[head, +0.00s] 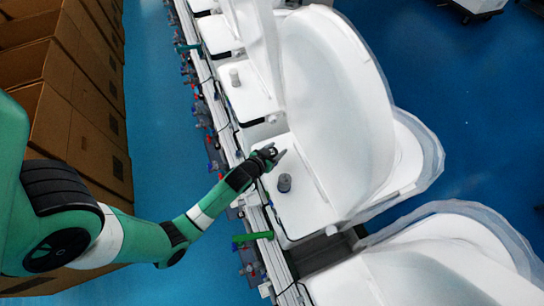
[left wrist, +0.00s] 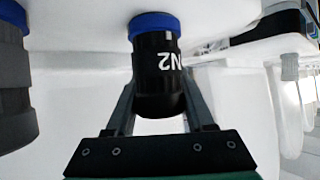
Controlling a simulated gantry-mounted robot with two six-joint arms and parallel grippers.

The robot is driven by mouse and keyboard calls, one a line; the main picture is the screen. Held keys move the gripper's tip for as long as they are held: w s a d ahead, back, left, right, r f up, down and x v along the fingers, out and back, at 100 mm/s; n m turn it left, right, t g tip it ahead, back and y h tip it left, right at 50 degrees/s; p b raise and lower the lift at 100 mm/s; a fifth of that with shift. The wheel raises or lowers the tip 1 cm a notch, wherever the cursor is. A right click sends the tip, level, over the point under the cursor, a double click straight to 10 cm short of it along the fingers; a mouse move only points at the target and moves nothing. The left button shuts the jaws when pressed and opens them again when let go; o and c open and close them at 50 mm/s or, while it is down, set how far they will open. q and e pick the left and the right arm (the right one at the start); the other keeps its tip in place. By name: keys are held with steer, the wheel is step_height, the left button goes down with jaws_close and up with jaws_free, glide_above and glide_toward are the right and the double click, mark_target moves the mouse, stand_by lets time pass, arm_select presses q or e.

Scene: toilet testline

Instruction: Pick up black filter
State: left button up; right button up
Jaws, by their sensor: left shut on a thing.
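The black filter (left wrist: 156,72) is a black cylinder with a blue end and white lettering, seen in the left wrist view. My left gripper (left wrist: 160,105) is shut on its sides. The blue end meets the white toilet surface in the picture; whether it touches cannot be told. In the head view my left gripper (head: 271,155) is at the toilet's back ledge, and the filter is hard to tell from the dark fingers. My right gripper is not in view.
A dark grey cylinder (head: 284,183) stands on the same white ledge, close to my left gripper; it also shows at the left wrist view's left edge (left wrist: 14,85). A raised white toilet lid (head: 335,100) stands to the right. Cardboard boxes (head: 65,90) line the left.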

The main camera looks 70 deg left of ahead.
arm_select(q)
jaws_close()
